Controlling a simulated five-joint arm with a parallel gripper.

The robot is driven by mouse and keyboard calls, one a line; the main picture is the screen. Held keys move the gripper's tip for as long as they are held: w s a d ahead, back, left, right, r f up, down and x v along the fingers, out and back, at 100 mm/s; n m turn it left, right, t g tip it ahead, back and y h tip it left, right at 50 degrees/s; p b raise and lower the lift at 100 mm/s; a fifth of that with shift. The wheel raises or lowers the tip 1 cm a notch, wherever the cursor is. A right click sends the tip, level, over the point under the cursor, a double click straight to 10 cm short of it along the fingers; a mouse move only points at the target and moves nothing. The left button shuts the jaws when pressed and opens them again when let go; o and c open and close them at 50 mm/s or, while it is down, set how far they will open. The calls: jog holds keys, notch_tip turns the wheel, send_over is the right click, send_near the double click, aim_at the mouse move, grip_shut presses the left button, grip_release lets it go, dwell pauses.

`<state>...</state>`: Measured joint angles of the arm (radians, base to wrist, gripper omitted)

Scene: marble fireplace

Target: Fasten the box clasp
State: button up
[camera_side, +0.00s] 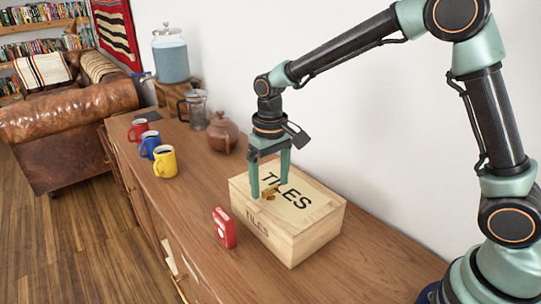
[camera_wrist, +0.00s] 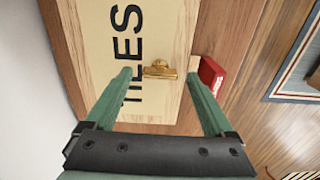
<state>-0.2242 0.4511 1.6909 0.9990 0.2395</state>
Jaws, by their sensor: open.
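A pale wooden box (camera_side: 312,238) marked TILES stands closed on the wooden sideboard. Its lid (camera_wrist: 85,25) fills much of the wrist view. I cannot tell whether the clasp is hooked. My gripper (camera_side: 270,188) points down over the front of the box, open and empty. In the wrist view its two green fingertips (camera_wrist: 159,76) are on either side of the clasp, with a gap to each.
A red tin-like object (camera_side: 224,228) stands just in front of the box, close to the right finger in the wrist view (camera_wrist: 212,74). Red, blue and yellow mugs (camera_side: 165,162), a brown teapot (camera_side: 222,132) and a glass press (camera_side: 197,110) stand farther left. A white wall (camera_side: 370,130) is behind.

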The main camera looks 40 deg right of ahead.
aim_at(272, 188)
notch_tip(272, 188, up, 12)
jog(key=shift+f, duration=0.25)
dwell(0.3)
jog(key=s+d+t, duration=0.5)
jog(key=s+d, duration=0.4)
jog(key=s, duration=0.5)
jog(key=shift+s+d+r+t, duration=0.25)
jog(key=shift+d+r+t, duration=0.05)
jog(key=shift+d+r, duration=0.1)
